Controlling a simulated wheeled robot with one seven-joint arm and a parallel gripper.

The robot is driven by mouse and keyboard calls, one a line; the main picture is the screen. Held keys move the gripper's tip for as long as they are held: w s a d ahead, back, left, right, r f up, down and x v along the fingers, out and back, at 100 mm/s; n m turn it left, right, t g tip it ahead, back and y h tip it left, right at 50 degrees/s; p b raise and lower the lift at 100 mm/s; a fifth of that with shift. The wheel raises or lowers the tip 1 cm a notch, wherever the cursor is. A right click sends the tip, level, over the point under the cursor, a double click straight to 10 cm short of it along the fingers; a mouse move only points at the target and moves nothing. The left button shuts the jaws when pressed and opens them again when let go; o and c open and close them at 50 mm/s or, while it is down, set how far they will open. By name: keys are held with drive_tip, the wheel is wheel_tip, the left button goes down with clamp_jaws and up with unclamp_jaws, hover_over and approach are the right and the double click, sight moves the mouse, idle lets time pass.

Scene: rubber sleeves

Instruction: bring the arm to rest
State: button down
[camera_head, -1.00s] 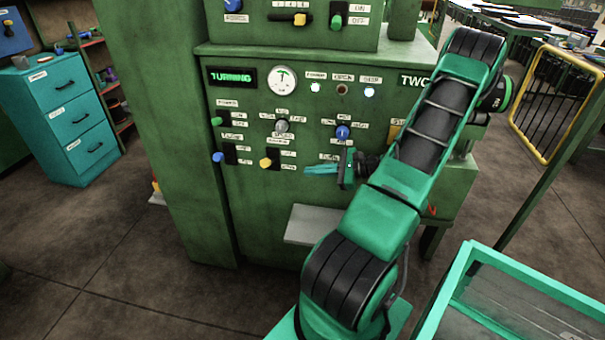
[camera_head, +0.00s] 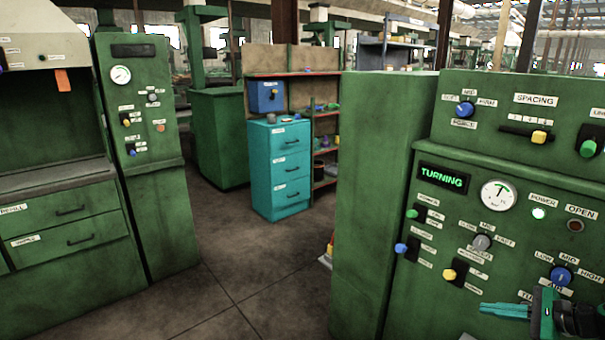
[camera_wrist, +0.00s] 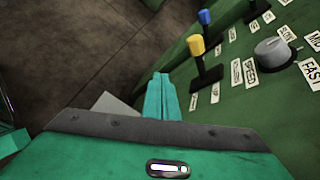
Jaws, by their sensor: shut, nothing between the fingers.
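My gripper (camera_head: 505,310) shows at the lower right of the head view, in front of the lower part of the green machine panel (camera_head: 455,230). Its teal fingers point left and are closed together with nothing between them. Most of my arm is outside the head view. In the wrist view my gripper (camera_wrist: 162,98) is shut, with the fingers side by side. A yellow-tipped lever (camera_wrist: 203,65), a blue-tipped lever (camera_wrist: 205,18) and a grey knob (camera_wrist: 272,52) are on the panel to the right of the fingers, apart from them.
The panel's lit display (camera_head: 442,178) reads TURNING, beside a round gauge (camera_head: 498,195). A teal drawer cabinet (camera_head: 280,170) stands at the back. Another green machine (camera_head: 150,160) is at the left. The floor (camera_head: 250,270) between them is clear.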

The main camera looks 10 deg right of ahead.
drive_tip(key=s+a+r+n+g+h, duration=0.1)
drive_tip(key=s+a+r+n+g, duration=0.1)
drive_tip(key=a+r+n+g, duration=0.25)
drive_tip(key=s+a+r+n+g+h, duration=0.1)
drive_tip(key=s+a+r+n+g, duration=0.15)
drive_tip(key=a+n+g, duration=0.35)
drive_tip(key=s+a+r+n+h, duration=0.2)
drive_tip(key=s+a+r+n, duration=0.1)
drive_tip(key=s, duration=0.4)
drive_tip(key=s+a+r+n+h, duration=0.2)
drive_tip(key=s+a+r+n, duration=0.1)
drive_tip(key=s+a+r, duration=0.2)
wheel_tip(320, 180, up, 3)
drive_tip(key=shift+s+a+f+n, duration=0.15)
drive_tip(key=shift+s+a+n, duration=0.15)
drive_tip(key=shift+s, duration=0.7)
